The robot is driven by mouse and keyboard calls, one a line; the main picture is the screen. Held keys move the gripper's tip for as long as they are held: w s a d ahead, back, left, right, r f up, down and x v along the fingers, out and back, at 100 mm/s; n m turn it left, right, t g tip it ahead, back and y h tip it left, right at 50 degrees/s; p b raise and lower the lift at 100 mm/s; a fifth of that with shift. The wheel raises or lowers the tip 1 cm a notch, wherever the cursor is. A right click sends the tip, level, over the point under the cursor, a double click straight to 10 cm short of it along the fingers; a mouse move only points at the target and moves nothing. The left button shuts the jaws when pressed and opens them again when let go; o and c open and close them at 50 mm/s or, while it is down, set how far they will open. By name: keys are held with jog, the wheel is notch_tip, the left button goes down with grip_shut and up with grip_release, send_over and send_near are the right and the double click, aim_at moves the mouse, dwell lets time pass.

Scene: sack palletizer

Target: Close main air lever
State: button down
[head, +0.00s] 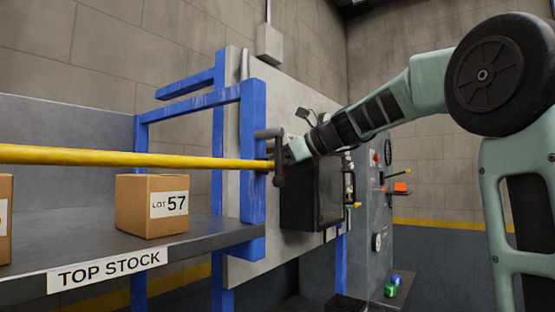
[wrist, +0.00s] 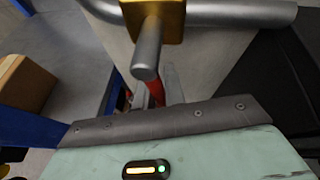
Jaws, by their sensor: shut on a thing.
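In the wrist view a grey pipe (wrist: 240,13) carries a brass-yellow valve block (wrist: 168,20) with a grey round stem (wrist: 148,48) pointing toward me. A red piece, apparently the main air lever (wrist: 154,90), shows just below the stem, largely hidden by my gripper. My gripper (wrist: 160,97) is shut on it, close under the valve. In the head view my gripper (head: 279,165) is at the edge of the grey panel beside the blue frame. The lever cannot be made out there.
A yellow bar (head: 130,158) runs across the head view to near my gripper. A "LOT 57" carton (head: 150,205) sits on the dark shelf (head: 205,232) at left. A dark box (head: 312,192) hangs on the panel (head: 250,270) just right of my gripper.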

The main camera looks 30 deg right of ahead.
jog(key=shift+s+a+m+y+p, duration=0.15)
jog(key=shift+a+m+y+p, duration=0.15)
jog(key=shift+a+m+y, duration=0.15)
dwell(0.4)
jog(key=c, duration=1.5)
grip_release()
jog(key=shift+d, duration=0.1)
jog(key=b+v, duration=0.5)
jog(key=v, duration=1.2)
jog(key=shift+s+d, duration=0.1)
jog(key=shift+s, duration=0.05)
